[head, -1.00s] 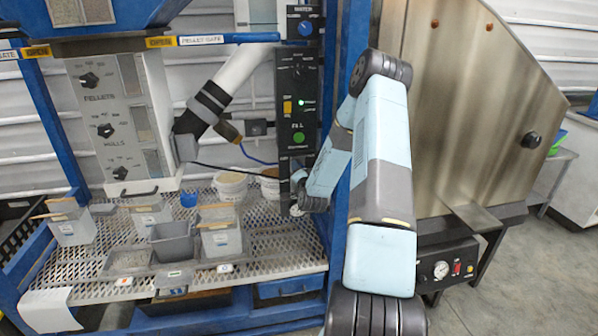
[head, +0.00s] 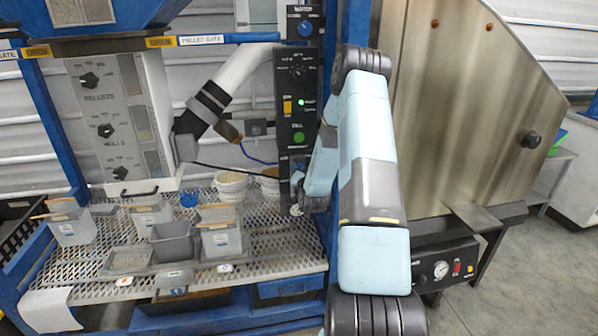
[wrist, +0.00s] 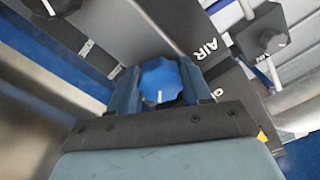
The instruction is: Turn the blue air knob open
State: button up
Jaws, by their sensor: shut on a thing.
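The blue air knob (wrist: 161,80) shows in the wrist view between the two fingers of my gripper (wrist: 163,88), below the white "AIR" lettering on the dark panel. My gripper is shut on the knob, with a finger on each side. A white mark shows on the knob's near rim. In the head view my gripper (head: 296,205) is at the lower end of the black control panel (head: 297,110), and the air knob is hidden there by my gripper and arm.
A blue water knob (head: 305,28) sits at the panel's top. White buckets (head: 231,186) and grey bins (head: 174,241) stand on the mesh shelf to the left. A blue frame post and a large steel hopper (head: 465,120) are close to my arm on the right.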

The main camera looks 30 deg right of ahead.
jog(key=shift+s+a+f, duration=0.15)
jog(key=shift+f, duration=0.25)
jog(key=o, duration=0.8)
jog(key=shift+o, duration=1.3)
jog(key=shift+r, duration=0.25)
jog(key=v, duration=1.3)
jog(key=shift+s, duration=0.25)
